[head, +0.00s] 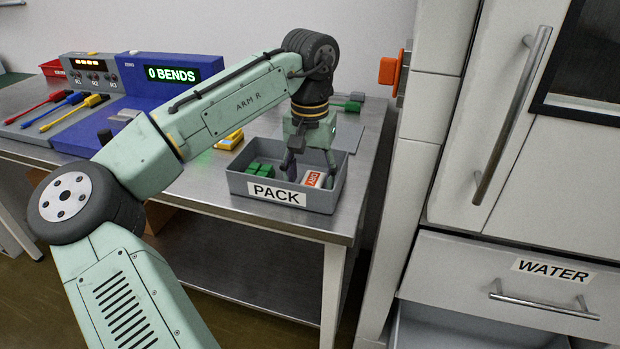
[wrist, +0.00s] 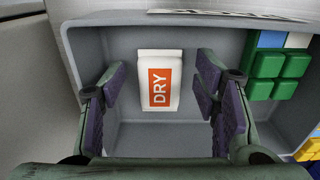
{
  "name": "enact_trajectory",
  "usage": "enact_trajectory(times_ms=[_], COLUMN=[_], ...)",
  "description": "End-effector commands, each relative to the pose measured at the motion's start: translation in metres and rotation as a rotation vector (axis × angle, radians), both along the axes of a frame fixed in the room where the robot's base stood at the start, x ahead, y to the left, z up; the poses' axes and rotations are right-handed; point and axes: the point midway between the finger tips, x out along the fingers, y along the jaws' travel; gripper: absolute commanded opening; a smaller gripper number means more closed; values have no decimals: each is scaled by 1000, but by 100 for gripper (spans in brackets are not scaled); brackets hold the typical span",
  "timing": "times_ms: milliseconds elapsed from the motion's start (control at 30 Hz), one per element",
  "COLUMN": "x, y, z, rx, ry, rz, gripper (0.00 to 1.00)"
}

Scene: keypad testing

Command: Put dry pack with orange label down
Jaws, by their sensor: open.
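The dry pack (wrist: 145,85) is a small white packet with an orange label reading DRY. It lies inside the grey bin marked PACK (head: 235,185), and it also shows in the head view (head: 313,179) toward the bin's right side. My gripper (wrist: 160,100) is open, with its dark-padded fingers on either side of the dry pack and a gap showing on both sides. In the head view my gripper (head: 307,175) reaches down into the bin. Whether the fingertips touch the bin floor cannot be told.
A green-keyed keypad (head: 260,170) lies in the same bin, left of the pack in the head view. A yellow item (head: 230,140) lies behind the bin. The blue tester (head: 175,78) stands at the back left. A white cabinet (head: 520,180) closes off the right side.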

Motion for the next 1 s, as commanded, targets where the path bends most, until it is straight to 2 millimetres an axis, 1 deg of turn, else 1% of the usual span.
enact_trajectory(times_ms=[167,300,500,600,700,933,1000], x=[1,1,0,0,0,0,4], y=[-1,-1,0,0,0,0,-4], z=[34,66,103,112,116,117,116], rx=[-2,-1,3,2,1,-2,-15], ry=[-3,-3,-2,-1,0,-2,-25], rz=[-2,-1,0,0,-1,-2,-13], gripper=[56,56,56,56,56,56,56])
